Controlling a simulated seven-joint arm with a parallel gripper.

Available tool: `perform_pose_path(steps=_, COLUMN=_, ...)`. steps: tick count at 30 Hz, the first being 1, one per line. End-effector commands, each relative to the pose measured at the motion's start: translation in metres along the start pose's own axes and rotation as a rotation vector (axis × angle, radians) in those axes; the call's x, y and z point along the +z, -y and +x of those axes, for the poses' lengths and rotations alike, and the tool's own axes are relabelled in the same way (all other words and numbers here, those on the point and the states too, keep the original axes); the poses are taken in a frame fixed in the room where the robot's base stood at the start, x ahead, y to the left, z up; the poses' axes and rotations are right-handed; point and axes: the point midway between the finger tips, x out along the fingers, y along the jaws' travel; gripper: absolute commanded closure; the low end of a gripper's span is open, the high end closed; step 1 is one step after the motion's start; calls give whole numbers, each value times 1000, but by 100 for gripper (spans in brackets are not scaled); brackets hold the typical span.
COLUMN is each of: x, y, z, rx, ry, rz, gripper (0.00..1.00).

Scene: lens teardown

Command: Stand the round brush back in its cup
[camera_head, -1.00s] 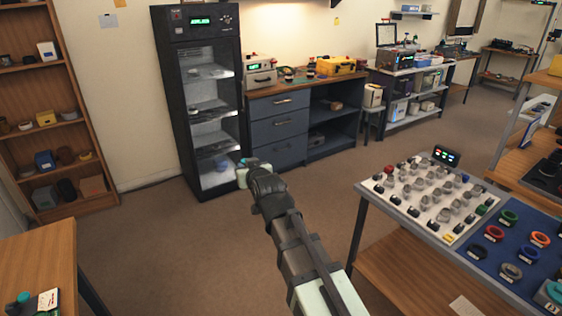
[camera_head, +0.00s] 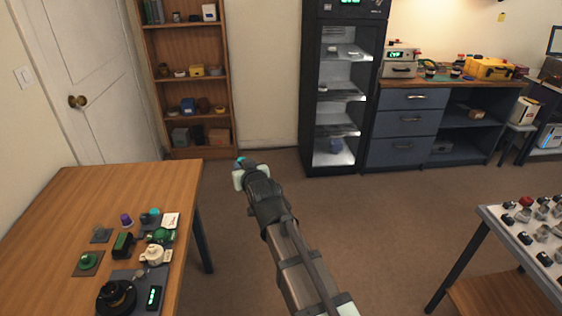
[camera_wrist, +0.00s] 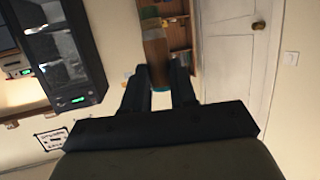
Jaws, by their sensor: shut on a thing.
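My gripper (camera_head: 246,172) is in the air over the floor, to the right of the wooden table. In the wrist view its two dark fingers (camera_wrist: 160,72) are shut on a slim brown, wood-coloured piece with a teal end, which I take to be the round brush (camera_wrist: 155,50). In the head view only a small teal bit of the brush (camera_head: 240,161) shows at the fingertips; the rest is hidden. I cannot pick out the brush's cup for certain among the small things on the table.
A parts bench (camera_head: 500,230) stands at right. Floor between is clear.

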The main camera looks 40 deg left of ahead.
Motion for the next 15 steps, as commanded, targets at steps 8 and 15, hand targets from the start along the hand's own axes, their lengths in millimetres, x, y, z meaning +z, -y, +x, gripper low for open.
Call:
perform_pose_path(steps=8, x=7, y=112, z=17, rx=-125, ry=0, rz=-38, gripper=100)
perform_pose_path(steps=15, x=18, y=207, z=22, rx=-226, ry=-1, rz=-69, gripper=100)
